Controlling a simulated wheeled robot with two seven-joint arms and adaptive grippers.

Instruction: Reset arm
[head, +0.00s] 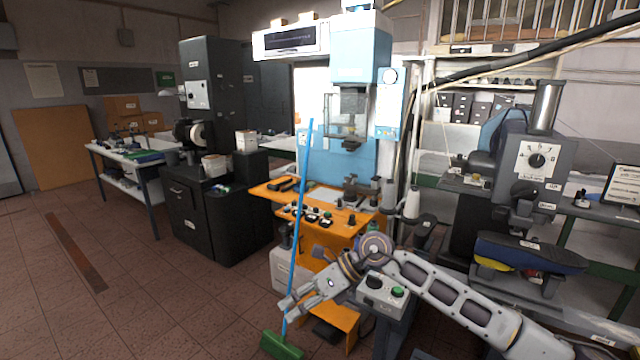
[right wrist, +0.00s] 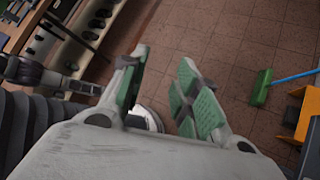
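My right gripper (head: 286,308) reaches out from the lower right in the head view, in front of the orange workbench (head: 345,228). In the right wrist view its two green-padded fingers stand apart, and the gap of the right gripper (right wrist: 164,62) is empty, with tiled floor beyond it. A rounded white and dark thing shows partly behind the fingers there; I cannot tell what it is. My left gripper is not in view.
A broom with a blue handle (head: 301,200) and green head (head: 281,345) stands by the orange bench; its head (right wrist: 261,88) also shows in the wrist view. A blue press (head: 360,60) rises behind. Grey machinery (head: 535,165) stands right. Open floor (head: 150,300) lies left.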

